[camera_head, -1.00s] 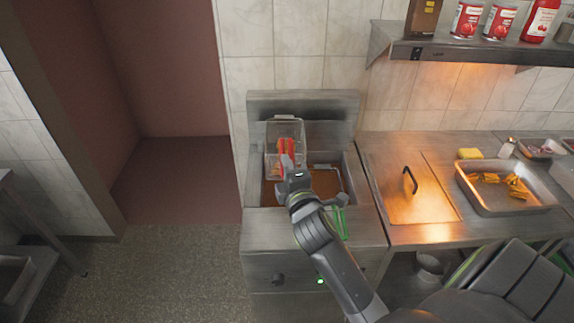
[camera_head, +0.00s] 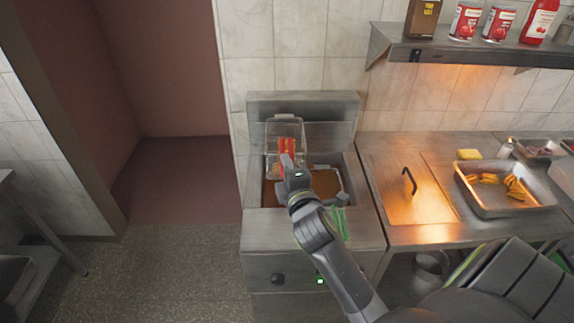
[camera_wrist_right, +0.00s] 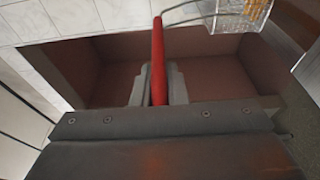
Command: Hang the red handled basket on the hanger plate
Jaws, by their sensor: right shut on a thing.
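The red handled basket is a wire basket (camera_head: 285,125) in front of the fryer's upright metal back plate (camera_head: 335,106), which looks like the hanger plate. Its red handle (camera_head: 287,146) points toward me. My right gripper (camera_head: 287,162) is shut on that handle, above the left side of the fryer. In the right wrist view, the handle (camera_wrist_right: 158,55) stands between the fingers, and the wire basket (camera_wrist_right: 243,14) shows at the top right with yellowish pieces inside. I cannot tell whether the basket touches the back plate. My left gripper is out of view.
A second basket with a green handle (camera_head: 341,222) sits in the fryer's right side. Brown oil (camera_head: 272,193) shows below my gripper. Right of the fryer are a lidded counter (camera_head: 408,200) and a metal tray (camera_head: 490,205) of food. A shelf (camera_head: 470,50) with cans juts out above.

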